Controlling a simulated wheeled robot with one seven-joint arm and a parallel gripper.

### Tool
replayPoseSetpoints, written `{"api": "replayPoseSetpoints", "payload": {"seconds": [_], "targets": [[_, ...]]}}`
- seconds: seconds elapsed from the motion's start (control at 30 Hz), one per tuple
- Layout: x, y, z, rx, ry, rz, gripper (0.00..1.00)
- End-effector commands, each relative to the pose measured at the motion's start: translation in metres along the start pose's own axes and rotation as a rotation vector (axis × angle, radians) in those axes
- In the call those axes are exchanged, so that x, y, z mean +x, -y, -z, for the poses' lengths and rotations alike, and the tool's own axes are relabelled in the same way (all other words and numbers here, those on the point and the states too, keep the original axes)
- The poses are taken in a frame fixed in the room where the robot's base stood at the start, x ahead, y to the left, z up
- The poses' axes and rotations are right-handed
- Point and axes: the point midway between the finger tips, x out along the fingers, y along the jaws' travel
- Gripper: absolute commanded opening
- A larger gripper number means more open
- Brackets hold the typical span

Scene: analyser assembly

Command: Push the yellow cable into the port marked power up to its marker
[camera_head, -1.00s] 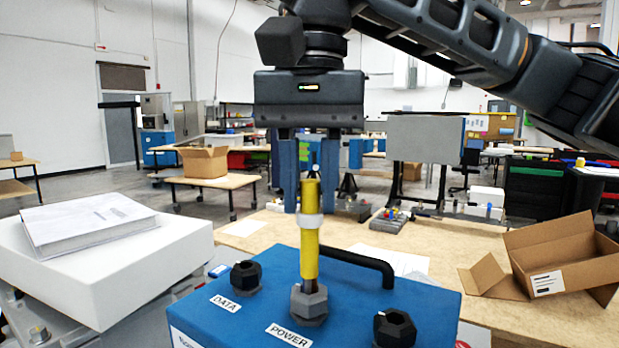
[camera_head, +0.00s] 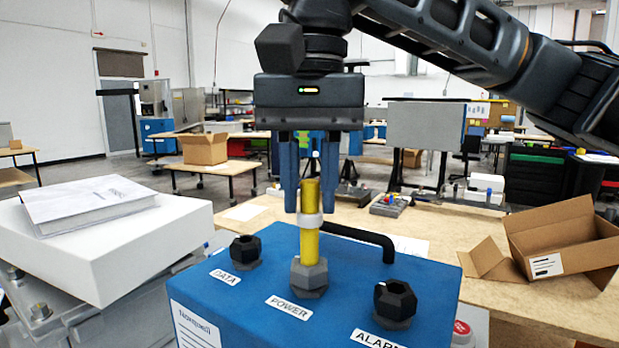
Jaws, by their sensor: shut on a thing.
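The yellow cable (camera_head: 311,249) stands upright, with a white ring marker (camera_head: 310,220) around its upper part. Its lower end is in the dark hexagonal port marked POWER (camera_head: 309,278) on top of the blue box (camera_head: 240,298). Yellow shows right down to the port's rim. The white marker is clearly above the port, with a length of yellow between them. My gripper (camera_head: 311,196) points down, its two blue fingers shut on the cable's upper part at about the marker. The hole of the port is hidden by the cable.
The DATA port (camera_head: 245,252) is to the left and the ALARM port (camera_head: 395,301) to the right. A black handle (camera_head: 372,240) rises behind the cable. A white box (camera_head: 110,245) bearing a thick book (camera_head: 88,205) stands left. An open carton (camera_head: 562,243) lies on the right.

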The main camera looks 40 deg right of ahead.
Motion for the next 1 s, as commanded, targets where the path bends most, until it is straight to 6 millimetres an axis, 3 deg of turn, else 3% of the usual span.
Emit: {"api": "replayPoseSetpoints", "payload": {"seconds": [1.0], "targets": [[0.033,0.0,0.0,0.0,0.0,0.001,0.01]]}}
